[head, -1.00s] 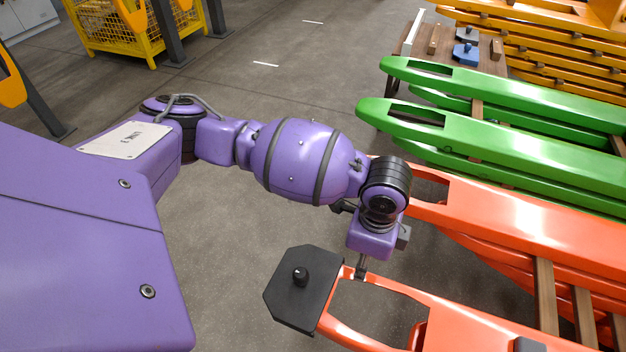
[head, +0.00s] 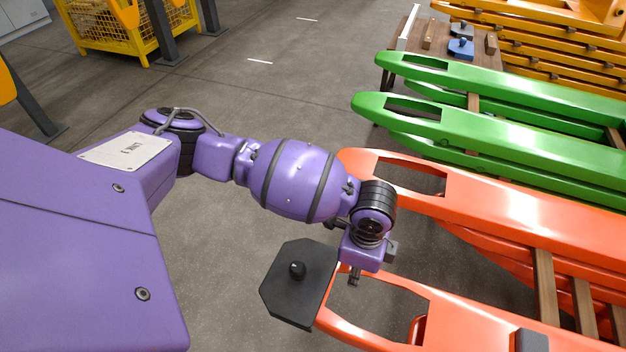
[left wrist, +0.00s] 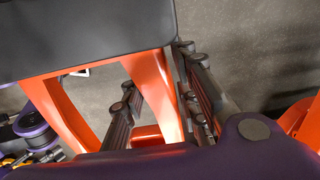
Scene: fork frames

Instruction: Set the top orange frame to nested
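Long orange frames lie at the right of the head view, stacked in layers. The near top orange beam (head: 450,318) has a slotted end with a black plate and knob (head: 297,284) on its tip. The far orange beam (head: 480,205) shows beyond my arm. My left gripper (head: 354,276) is over the near beam's slotted end, just right of the plate. In the left wrist view its fingers (left wrist: 157,82) are apart, with an orange bar between them; firm contact does not show. My right gripper is not in view.
Green frames (head: 500,125) lie beyond the orange ones, with yellow frames (head: 570,80) farther back. A wooden table (head: 478,52) holds small blocks. Wooden spacers (head: 545,285) cross under the orange beams. A yellow mesh crate (head: 125,25) stands far left. The floor left of the frames is clear.

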